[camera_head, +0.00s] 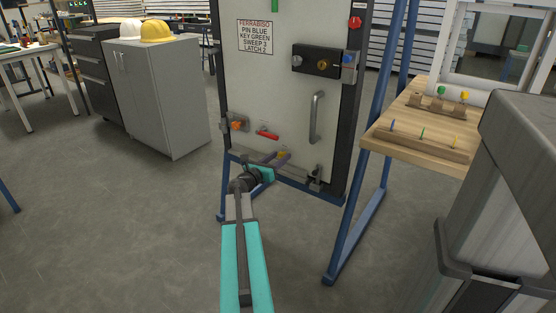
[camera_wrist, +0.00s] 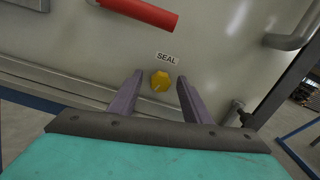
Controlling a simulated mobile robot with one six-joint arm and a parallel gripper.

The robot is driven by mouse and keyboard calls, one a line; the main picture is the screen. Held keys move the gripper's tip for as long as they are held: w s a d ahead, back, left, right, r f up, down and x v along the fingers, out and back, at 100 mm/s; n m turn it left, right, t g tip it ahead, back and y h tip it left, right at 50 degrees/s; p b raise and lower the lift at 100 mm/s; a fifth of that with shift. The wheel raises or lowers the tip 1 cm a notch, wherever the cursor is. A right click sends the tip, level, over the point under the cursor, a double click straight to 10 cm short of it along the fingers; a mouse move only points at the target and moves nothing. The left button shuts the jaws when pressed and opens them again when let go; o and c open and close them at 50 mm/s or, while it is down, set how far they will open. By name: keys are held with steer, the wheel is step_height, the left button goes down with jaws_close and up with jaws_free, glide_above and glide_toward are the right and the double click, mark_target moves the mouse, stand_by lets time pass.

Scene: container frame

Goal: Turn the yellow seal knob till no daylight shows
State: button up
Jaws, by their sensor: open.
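The yellow seal knob (camera_wrist: 161,81) is on the lower part of the grey door, just under a white SEAL label (camera_wrist: 167,58). In the wrist view it shows between and beyond the two fingers of my gripper (camera_wrist: 158,85), which is open and empty. The fingers appear apart from the knob. In the head view my gripper (camera_head: 272,160) is low in front of the door (camera_head: 285,100), and the knob (camera_head: 283,154) shows beside the fingers. No daylight gap can be made out at the door's bottom edge.
A red handle (camera_wrist: 142,12) is above the knob, and a grey pull handle (camera_wrist: 293,30) is to the right. Blue frame legs (camera_head: 360,200) stand right of the door. A wooden shelf (camera_head: 400,148) with small pegs and keys is further right.

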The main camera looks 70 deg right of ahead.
steer(key=c, duration=1)
steer(key=shift+c, duration=0.2)
steer(key=shift+m+b, duration=0.8)
steer(key=shift+m, duration=1)
steer(key=o, duration=1)
steer(key=shift+o, duration=0.2)
